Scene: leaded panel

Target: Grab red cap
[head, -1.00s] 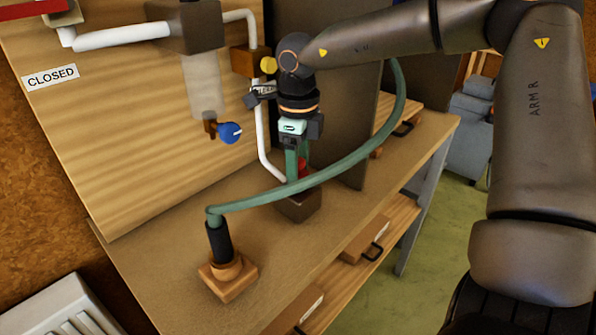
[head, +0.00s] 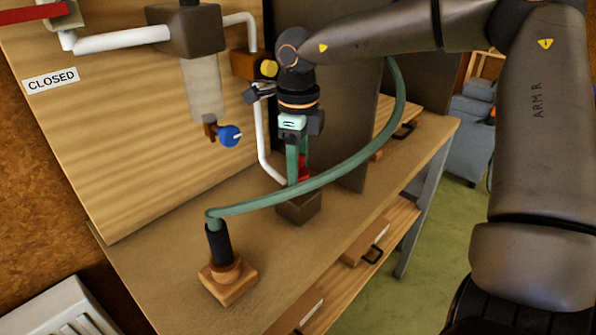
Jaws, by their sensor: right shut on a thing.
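The red cap (head: 304,170) shows as a small red patch in the head view, just above a brown block on the bench. My right gripper (head: 298,168) comes down over it from above, with its green fingers shut on the cap. The green hose crosses in front of the fingertips, so the cap's lower part and the exact contact are partly hidden. I cannot tell whether the cap is clear of the block. My left gripper is not in view.
The green hose (head: 350,163) arcs from a black fitting on a wooden base (head: 228,282) up behind my right arm. The brown block (head: 299,208) sits under the gripper. A blue knob (head: 229,136) and white pipes (head: 122,37) are at the left. The front bench (head: 180,265) is mostly clear.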

